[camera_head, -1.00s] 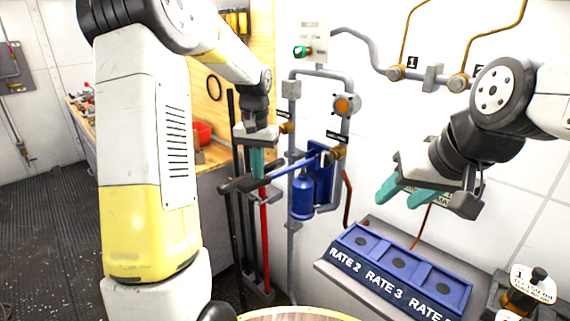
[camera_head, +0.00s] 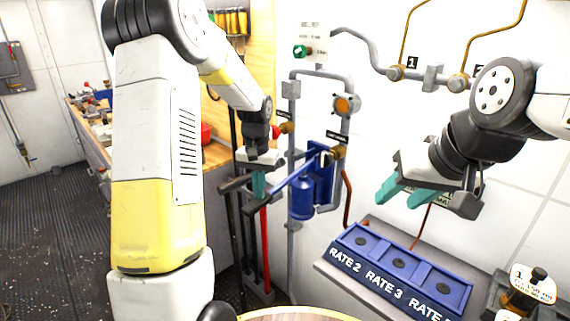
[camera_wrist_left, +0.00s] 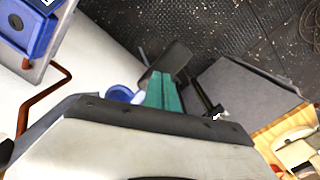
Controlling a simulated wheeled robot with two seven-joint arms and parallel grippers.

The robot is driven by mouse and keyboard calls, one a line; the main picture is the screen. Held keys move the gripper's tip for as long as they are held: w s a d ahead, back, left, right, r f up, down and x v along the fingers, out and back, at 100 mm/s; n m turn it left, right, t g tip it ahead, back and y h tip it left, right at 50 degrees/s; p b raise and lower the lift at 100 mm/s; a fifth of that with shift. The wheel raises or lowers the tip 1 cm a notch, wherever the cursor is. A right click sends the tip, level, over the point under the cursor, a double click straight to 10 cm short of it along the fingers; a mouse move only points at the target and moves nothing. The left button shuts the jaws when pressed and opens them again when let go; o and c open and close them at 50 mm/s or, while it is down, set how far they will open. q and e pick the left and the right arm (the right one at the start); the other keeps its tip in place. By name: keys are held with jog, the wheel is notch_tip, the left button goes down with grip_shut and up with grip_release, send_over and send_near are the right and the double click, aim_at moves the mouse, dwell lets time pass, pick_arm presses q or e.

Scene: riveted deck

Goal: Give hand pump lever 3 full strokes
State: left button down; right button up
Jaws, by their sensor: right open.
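The hand pump is a blue cylinder (camera_head: 302,196) on a blue wall bracket. Its blue lever (camera_head: 298,174) slopes down to the left from the pivot and ends in a black grip (camera_head: 257,205). My left gripper (camera_head: 258,194) points down with its teal fingers at the black grip. In the left wrist view the fingers (camera_wrist_left: 162,92) are together, with no clear gap, and the dark grip (camera_wrist_left: 170,57) shows just beyond their tips. The fingers seem to rest on top of it. My right gripper (camera_head: 407,196) is open and empty, right of the pump.
A blue panel marked RATE (camera_head: 398,264) stands on a ledge below my right gripper. Grey pipes (camera_head: 350,110) frame the pump on the white wall. Long-handled tools (camera_head: 265,250) stand behind my left gripper, beside a workbench (camera_head: 215,155).

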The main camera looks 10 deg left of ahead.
pick_arm(q)
notch_tip(320, 180, up, 11)
dwell(0.7)
jog(key=shift+r, duration=2.55)
jog(key=s+d+r+n+t+h, duration=0.1)
jog(key=s+t, duration=0.5)
jog(key=s, duration=1.8)
jog(key=shift+s+d+r+h, duration=0.15)
jog(key=shift+d+r+h, duration=0.05)
jog(key=shift+d+h, duration=0.4)
